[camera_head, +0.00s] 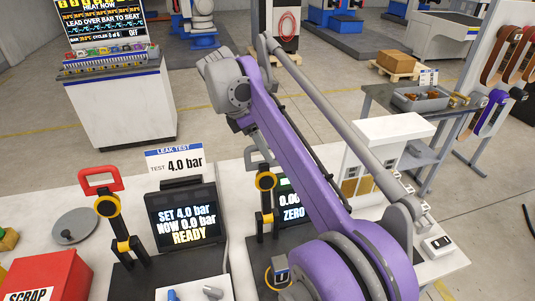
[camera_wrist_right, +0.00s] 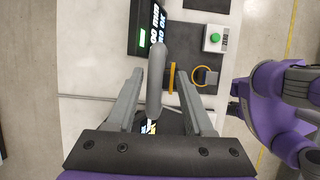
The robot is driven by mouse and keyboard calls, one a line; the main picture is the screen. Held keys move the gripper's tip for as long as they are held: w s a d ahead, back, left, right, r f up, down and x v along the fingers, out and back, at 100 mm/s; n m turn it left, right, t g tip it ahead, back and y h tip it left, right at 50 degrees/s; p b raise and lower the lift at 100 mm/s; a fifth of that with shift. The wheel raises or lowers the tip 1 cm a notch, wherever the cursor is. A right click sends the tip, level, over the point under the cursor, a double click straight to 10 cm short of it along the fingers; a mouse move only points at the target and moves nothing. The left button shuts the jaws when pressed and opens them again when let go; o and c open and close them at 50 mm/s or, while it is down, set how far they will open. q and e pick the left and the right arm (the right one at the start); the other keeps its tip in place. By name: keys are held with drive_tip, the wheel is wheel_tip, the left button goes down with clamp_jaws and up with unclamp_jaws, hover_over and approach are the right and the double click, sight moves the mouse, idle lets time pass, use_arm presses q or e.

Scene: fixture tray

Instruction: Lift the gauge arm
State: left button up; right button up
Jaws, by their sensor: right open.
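The gauge arm (camera_head: 266,181) stands raised beside the zero display (camera_head: 293,213), with a yellow ring and a dark post. Its grey handle (camera_wrist_right: 156,75) lies between the two fingers of my right gripper (camera_wrist_right: 160,73) in the wrist view. The fingers are open, with a visible gap on each side of the handle. In the head view my right gripper (camera_head: 247,132) points down just above the handle, and my purple arm hides part of the fixture. My left gripper is not in view.
A second lever with a red handle (camera_head: 101,181) stands left beside the leak-test screen (camera_head: 186,217). A red scrap bin (camera_head: 47,278) is at the front left. A green button box (camera_wrist_right: 213,38) and a yellow ring (camera_wrist_right: 206,77) lie near the gripper.

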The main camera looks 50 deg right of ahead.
drive_tip(key=v, duration=0.7)
drive_tip(key=shift+w+r+p, duration=0.15)
drive_tip(key=shift+p, duration=0.2)
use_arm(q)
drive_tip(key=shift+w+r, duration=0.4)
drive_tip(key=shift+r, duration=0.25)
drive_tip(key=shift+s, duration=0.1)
